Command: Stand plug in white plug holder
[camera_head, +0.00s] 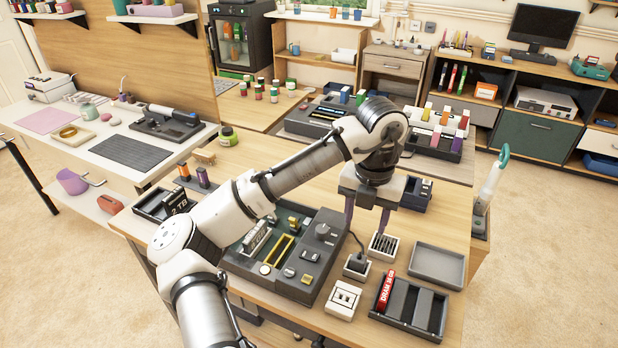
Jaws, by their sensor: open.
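A dark plug (357,262) with a short cable curving up from it appears to stand in a small white holder (346,271). It is on the table just below my gripper. A second white block (383,247) with dark slots or pins lies to the right and behind it. A white block with socket-like markings (343,299) is in front of it. I cannot tell for sure which block is the plug holder. My gripper (365,231) points down above the plug, open, with its two fingers well apart. Nothing shows between the fingers.
A grey electronics board (318,235) lies to the left. An empty grey tray (438,264) and a black divided tray (410,306) holding a red box (386,291) are to the right. A black organiser (416,192) stands behind my gripper. The table's right edge is close.

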